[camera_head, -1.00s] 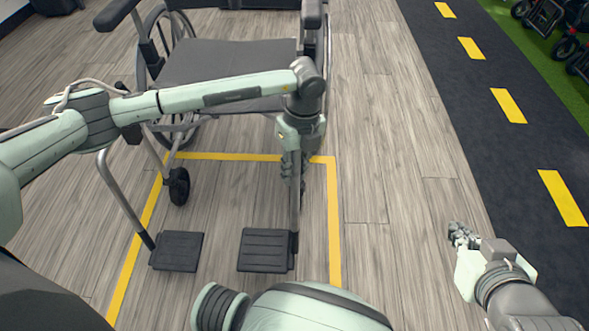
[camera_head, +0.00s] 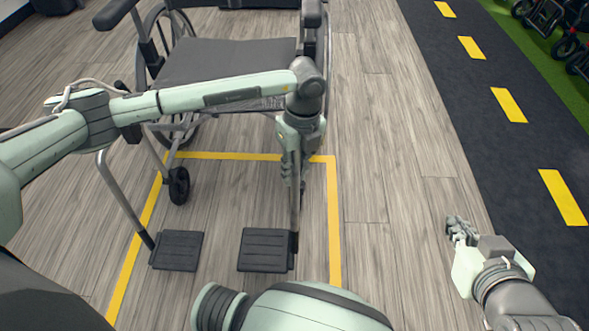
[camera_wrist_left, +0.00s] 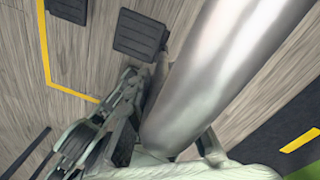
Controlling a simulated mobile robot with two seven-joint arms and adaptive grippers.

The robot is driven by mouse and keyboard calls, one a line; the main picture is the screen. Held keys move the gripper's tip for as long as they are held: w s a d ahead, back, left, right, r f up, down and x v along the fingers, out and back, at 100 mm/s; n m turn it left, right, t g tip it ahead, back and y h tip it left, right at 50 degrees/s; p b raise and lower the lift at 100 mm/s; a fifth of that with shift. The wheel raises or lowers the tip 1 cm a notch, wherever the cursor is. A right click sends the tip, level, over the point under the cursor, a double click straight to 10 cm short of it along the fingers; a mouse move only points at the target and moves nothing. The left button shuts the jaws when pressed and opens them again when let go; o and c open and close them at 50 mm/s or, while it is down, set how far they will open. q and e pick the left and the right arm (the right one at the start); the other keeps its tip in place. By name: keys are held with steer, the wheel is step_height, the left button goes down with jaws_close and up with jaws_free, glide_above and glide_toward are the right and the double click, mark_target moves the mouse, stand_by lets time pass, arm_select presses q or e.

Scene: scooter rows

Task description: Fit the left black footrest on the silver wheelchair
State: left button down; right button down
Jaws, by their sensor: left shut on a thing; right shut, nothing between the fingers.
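The silver wheelchair (camera_head: 228,62) with a dark seat stands facing me at the upper left. One black footrest (camera_head: 177,250) hangs on its tube at the picture's left. The left black footrest (camera_head: 265,250) is at the picture's right; its plate also shows in the left wrist view (camera_wrist_left: 140,35). My left gripper (camera_head: 291,172) is shut on this footrest's upright tube, which fills much of the left wrist view. The tube's top is hidden behind my gripper and wrist, so I cannot tell whether it joins the frame. My right gripper (camera_head: 458,228) is shut and empty, away from the chair.
A yellow floor line (camera_head: 334,220) runs around the footrest area. A black caster (camera_head: 179,186) stands at the left. Wooden floor is clear between the chair and my right gripper. A dark lane (camera_head: 480,80) and parked scooters (camera_head: 545,18) lie at the right.

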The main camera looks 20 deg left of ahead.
arm_select(q)
steer(key=shift+f, duration=0.35)
steer(key=shift+f+b, duration=0.25)
steer(key=shift+b, duration=0.15)
steer(key=shift+f, duration=0.2)
steer(key=shift+f+b, duration=0.3)
steer(key=shift+f, duration=0.25)
steer(key=shift+f+b, duration=0.25)
steer(key=shift+b, duration=0.05)
steer(key=shift+f, duration=0.3)
steer(key=shift+f+b, duration=0.3)
steer(key=shift+b, duration=0.1)
steer(key=shift+f, duration=0.3)
steer(key=shift+f+b, duration=0.25)
steer(key=shift+b, duration=0.1)
steer(key=shift+f, duration=0.35)
arm_select(e)
steer(key=a+r+t+y, duration=0.3)
steer(key=a+r+t, duration=0.1)
steer(key=r, duration=0.5)
steer(key=w+a+r+t+y, duration=0.1)
steer(key=a+r+t+y, duration=0.2)
steer(key=r, duration=0.6)
steer(key=a+t, duration=0.2)
steer(key=shift+w+a+n, duration=0.25)
steer(key=shift+a+n, duration=0.15)
